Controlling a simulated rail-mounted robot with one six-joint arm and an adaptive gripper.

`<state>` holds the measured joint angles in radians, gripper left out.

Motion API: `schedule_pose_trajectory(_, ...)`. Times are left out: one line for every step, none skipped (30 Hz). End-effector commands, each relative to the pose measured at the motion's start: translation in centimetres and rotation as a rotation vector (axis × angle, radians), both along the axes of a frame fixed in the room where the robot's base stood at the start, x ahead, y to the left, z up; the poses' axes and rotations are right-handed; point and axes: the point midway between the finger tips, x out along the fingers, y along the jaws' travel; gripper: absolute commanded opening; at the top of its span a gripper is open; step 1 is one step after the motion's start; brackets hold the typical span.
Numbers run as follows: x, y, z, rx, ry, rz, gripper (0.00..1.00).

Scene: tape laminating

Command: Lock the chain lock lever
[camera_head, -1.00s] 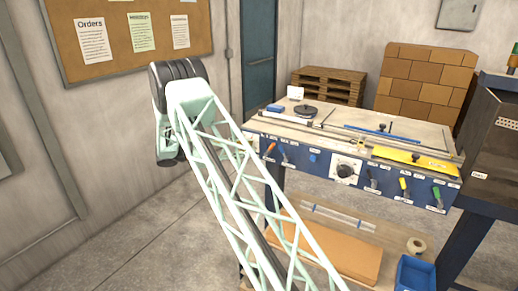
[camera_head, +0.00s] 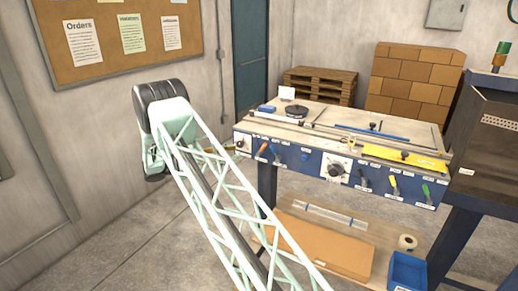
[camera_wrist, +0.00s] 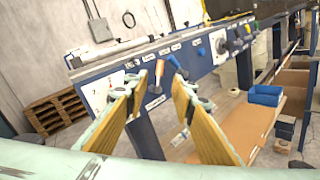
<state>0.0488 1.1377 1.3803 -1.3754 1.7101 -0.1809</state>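The blue front panel (camera_head: 308,160) of the laminating table carries several levers with small labels, which I cannot read, so I cannot tell which is the chain lock lever. An orange lever (camera_head: 262,149) is near the panel's left end; a black (camera_head: 363,178), a yellow (camera_head: 393,185) and a green lever (camera_head: 426,193) are further right. In the wrist view my gripper (camera_wrist: 160,84) is open and empty, its two fingers spread in front of the panel's near end. In the head view my arm mostly hides the gripper.
A round dial (camera_head: 335,168) sits mid-panel. A yellow bar (camera_head: 405,157) lies on the tabletop edge. Below are a cardboard sheet (camera_head: 318,247), a tape roll (camera_head: 407,242) and a blue bin (camera_head: 408,271). A dark cabinet (camera_head: 488,135) stands right. The floor left of the table is clear.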

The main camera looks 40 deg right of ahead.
Motion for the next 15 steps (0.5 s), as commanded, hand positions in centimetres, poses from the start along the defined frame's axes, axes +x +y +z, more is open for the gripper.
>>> schedule_pose_trajectory(-0.1, -0.3, 0.0, 0.0, 0.0, -0.001, 0.24)
schedule_pose_trajectory(-0.1, -0.4, 0.0, 0.0, 0.0, -0.001, 0.24)
schedule_pose_trajectory(-0.2, -0.7, 0.0, 0.0, 0.0, -0.001, 0.24)
schedule_pose_trajectory(-0.3, -1.0, 0.0, 0.0, 0.0, -0.001, 0.24)
schedule_pose_trajectory(-0.4, -1.2, 0.0, 0.0, 0.0, -0.001, 0.24)
schedule_pose_trajectory(-0.5, -1.6, 0.0, 0.001, 0.0, -0.002, 0.24)
schedule_pose_trajectory(-0.6, -1.9, 0.0, 0.001, 0.001, -0.002, 0.24)
schedule_pose_trajectory(-0.7, -2.2, 0.0, 0.001, 0.001, -0.002, 0.24)
schedule_pose_trajectory(-0.9, -2.6, 0.0, 0.001, 0.001, -0.002, 0.24)
schedule_pose_trajectory(-1.0, -3.0, -0.1, 0.001, 0.002, -0.002, 0.24)
schedule_pose_trajectory(-1.0, -3.3, 0.0, 0.001, 0.001, -0.002, 0.24)
schedule_pose_trajectory(-1.2, -3.8, 0.0, 0.001, 0.001, -0.002, 0.24)
schedule_pose_trajectory(-1.3, -4.2, 0.0, 0.0, 0.001, -0.002, 0.24)
schedule_pose_trajectory(-1.4, -4.6, 0.0, 0.0, 0.001, -0.002, 0.24)
schedule_pose_trajectory(-1.6, -5.1, 0.0, 0.0, 0.001, -0.002, 0.24)
